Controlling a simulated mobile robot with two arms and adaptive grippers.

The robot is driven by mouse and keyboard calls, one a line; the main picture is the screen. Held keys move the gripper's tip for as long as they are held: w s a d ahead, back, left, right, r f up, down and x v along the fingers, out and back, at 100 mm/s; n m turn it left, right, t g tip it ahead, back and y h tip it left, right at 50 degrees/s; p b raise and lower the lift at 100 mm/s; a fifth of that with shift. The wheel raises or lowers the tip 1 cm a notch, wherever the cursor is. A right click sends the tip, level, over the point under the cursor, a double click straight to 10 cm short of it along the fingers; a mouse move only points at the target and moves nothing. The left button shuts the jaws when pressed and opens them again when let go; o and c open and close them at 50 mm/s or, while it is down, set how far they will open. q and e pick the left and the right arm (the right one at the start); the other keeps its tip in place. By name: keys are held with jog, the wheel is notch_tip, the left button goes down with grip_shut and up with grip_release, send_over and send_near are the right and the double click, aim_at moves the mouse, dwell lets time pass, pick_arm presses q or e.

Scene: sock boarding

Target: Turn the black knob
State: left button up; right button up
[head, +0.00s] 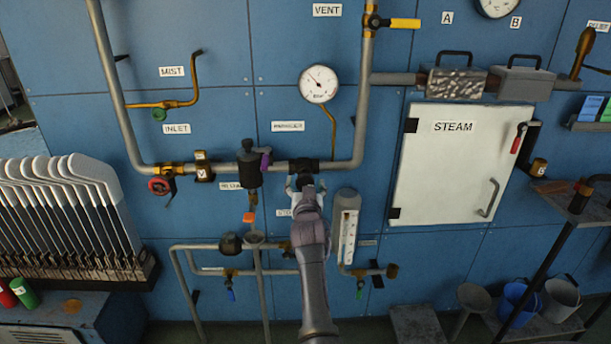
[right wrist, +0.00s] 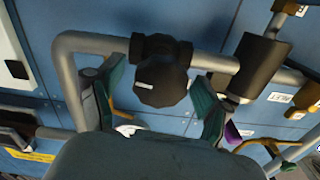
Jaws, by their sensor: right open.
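The black knob (right wrist: 161,85) sits on a grey pipe (right wrist: 85,42) in the right wrist view, with a pale mark on its face. My right gripper (right wrist: 158,98) is open, its green-padded fingers on either side of the knob with gaps visible. In the head view the black fitting (head: 304,165) is on the horizontal pipe. My right gripper (head: 304,184) is just in front of and below it and partly hides it. I cannot tell whether any finger touches the knob. My left gripper is not in view.
A black cylindrical valve body (head: 249,166) with a purple part stands left of the knob. A red handwheel (head: 160,186) is farther left. A pressure gauge (head: 318,84) hangs above. A glass level tube (head: 346,225) is close to the right of my arm, beside a white STEAM door (head: 455,170).

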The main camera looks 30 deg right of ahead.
jog(key=shift+w+d, duration=0.25)
jog(key=shift+w, duration=0.15)
jog(key=shift+s+a+r, duration=0.25)
jog(key=shift+s+a, duration=0.05)
jog(key=shift+c, duration=2.6)
jog(key=shift+d, duration=0.1)
jog(key=c, duration=0.7)
jog(key=shift+o, duration=0.2)
jog(key=shift+n, duration=0.5)
jog(key=n, duration=0.3)
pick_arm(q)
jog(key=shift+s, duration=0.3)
pick_arm(e)
jog(key=shift+n, duration=0.9)
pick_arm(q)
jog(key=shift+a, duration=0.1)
